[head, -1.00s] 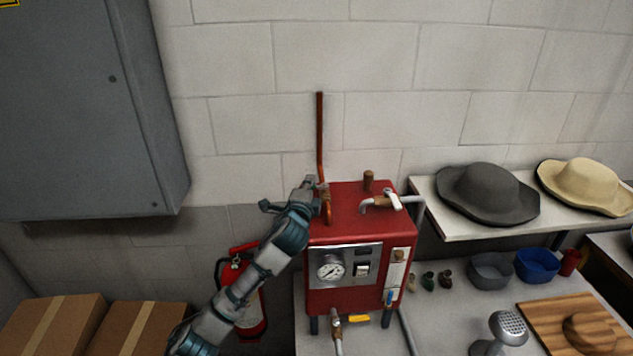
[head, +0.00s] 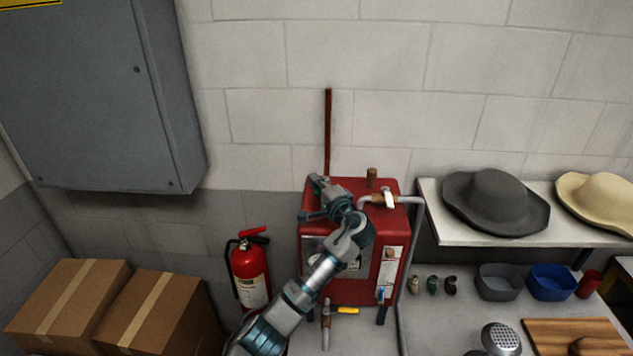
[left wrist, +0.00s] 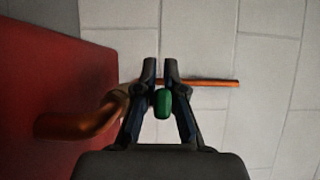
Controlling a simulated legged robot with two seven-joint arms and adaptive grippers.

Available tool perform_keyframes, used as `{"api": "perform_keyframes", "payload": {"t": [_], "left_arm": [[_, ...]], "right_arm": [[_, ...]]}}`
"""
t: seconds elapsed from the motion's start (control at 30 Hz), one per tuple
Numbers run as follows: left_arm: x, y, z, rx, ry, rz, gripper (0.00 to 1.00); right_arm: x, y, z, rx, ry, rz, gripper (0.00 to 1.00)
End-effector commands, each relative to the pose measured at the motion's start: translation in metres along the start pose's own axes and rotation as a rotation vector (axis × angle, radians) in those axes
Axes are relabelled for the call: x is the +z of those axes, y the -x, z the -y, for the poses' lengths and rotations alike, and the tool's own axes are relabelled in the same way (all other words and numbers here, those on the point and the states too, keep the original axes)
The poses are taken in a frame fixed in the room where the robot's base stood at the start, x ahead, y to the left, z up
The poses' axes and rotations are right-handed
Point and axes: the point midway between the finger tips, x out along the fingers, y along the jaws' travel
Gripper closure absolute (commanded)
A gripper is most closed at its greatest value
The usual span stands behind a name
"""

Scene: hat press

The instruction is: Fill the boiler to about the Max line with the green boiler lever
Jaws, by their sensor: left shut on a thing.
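The red boiler (head: 385,225) stands on the bench, in the middle of the head view. My left gripper (head: 316,198) is over its top left part. In the left wrist view, the green boiler lever (left wrist: 162,103) shows between the fingers of the left gripper (left wrist: 160,68), which is shut on it. The lever is hidden behind the gripper in the head view. A pale sight panel (head: 390,266) with a blue part low down is on the boiler's front right; its markings are too small to read. My arm covers most of the front gauge. My right gripper is not in view.
A copper pipe (head: 328,130) rises up the wall behind the boiler. A small tap (head: 388,199) and a grey pipe (head: 412,240) are at its right. Hats (head: 495,205) lie on a shelf.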

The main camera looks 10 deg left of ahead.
Motion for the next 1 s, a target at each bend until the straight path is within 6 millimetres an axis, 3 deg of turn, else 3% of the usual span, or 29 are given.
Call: {"api": "perform_keyframes", "payload": {"t": [0.03, 0.37, 0.7, 0.73, 0.83, 1.0], "left_arm": [[-0.001, 0.002, -0.011, 0.019, -0.01, 0.022, 1.0], [-0.004, 0.006, -0.011, 0.02, -0.011, 0.08, 1.0], [-0.005, 0.007, -0.011, 0.021, -0.011, 0.082, 1.0], [-0.005, 0.007, -0.011, 0.021, -0.011, 0.082, 0.87], [-0.005, 0.007, -0.011, 0.02, -0.011, 0.081, 0.65], [-0.006, 0.005, -0.009, 0.017, -0.01, 0.081, 0.65]], "right_arm": [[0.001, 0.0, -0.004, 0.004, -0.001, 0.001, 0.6], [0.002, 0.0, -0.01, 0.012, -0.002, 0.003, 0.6], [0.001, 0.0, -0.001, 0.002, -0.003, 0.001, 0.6], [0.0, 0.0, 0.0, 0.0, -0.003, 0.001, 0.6], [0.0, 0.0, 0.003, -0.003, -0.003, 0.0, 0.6], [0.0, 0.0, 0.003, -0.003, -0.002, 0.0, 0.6]]}}
